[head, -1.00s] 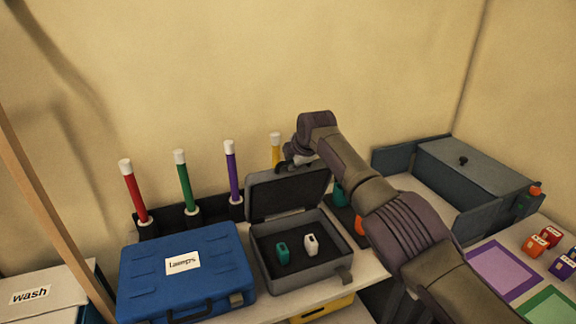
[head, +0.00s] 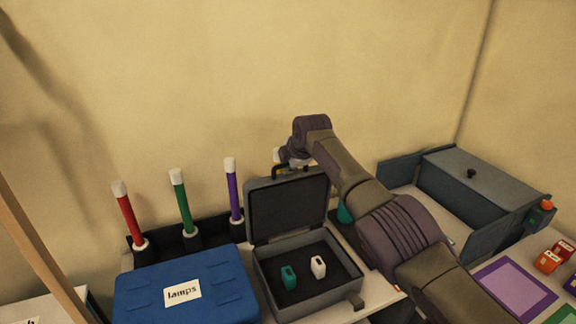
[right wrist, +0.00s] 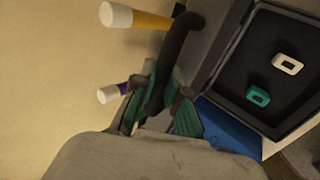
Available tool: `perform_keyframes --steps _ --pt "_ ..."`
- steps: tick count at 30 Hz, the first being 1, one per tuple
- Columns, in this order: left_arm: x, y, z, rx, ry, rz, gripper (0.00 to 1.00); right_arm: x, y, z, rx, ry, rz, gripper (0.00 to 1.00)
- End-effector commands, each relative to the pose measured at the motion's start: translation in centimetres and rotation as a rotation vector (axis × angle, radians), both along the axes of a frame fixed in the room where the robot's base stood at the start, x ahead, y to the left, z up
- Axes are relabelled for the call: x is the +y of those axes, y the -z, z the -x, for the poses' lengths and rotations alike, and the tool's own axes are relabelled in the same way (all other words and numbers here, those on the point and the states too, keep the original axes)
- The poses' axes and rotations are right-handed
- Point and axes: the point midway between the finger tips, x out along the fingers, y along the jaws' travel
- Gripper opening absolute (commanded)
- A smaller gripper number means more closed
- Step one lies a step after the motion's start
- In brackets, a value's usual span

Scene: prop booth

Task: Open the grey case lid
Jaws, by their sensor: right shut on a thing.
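The grey case (head: 312,298) stands open on the table, in the head view. Its lid (head: 288,205) stands raised at the back, with the dark inside facing me. A teal item (head: 289,278) and a white item (head: 318,267) lie in the case; both also show in the right wrist view. My right gripper (head: 291,166) is at the top edge of the lid. In the right wrist view its fingers (right wrist: 158,108) are shut on the dark case handle (right wrist: 178,48). My left gripper is not in view.
A blue case labelled lamps (head: 215,290) stands close on the left. Red (head: 130,215), green (head: 181,203) and purple (head: 235,192) rods stand behind it. A dark grey box (head: 480,185) stands on the right. The wall is close behind the lid.

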Motion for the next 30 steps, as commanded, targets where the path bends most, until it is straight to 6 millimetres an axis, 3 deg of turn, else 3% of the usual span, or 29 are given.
perform_keyframes --steps 1,2,3,6,7,21,30 --pt "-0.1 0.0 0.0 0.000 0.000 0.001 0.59 0.0 0.1 0.0 0.002 -0.002 0.001 0.00" --pt "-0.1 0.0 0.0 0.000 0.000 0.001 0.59 0.0 0.1 0.0 0.002 -0.002 0.001 0.14" --pt "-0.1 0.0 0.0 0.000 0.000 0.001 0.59 0.0 0.1 0.0 0.002 -0.002 0.001 0.21" --pt "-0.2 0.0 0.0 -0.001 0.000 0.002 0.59 0.0 0.1 0.0 0.002 -0.002 0.001 0.38" --pt "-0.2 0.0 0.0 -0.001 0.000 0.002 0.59 0.0 0.1 0.0 0.002 -0.001 0.000 0.39" --pt "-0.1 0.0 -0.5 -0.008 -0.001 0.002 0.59 -0.1 -0.1 0.1 0.002 0.001 0.000 0.39" --pt "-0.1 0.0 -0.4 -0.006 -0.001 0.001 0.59 -0.5 -1.7 1.2 -0.001 -0.002 -0.001 0.39"
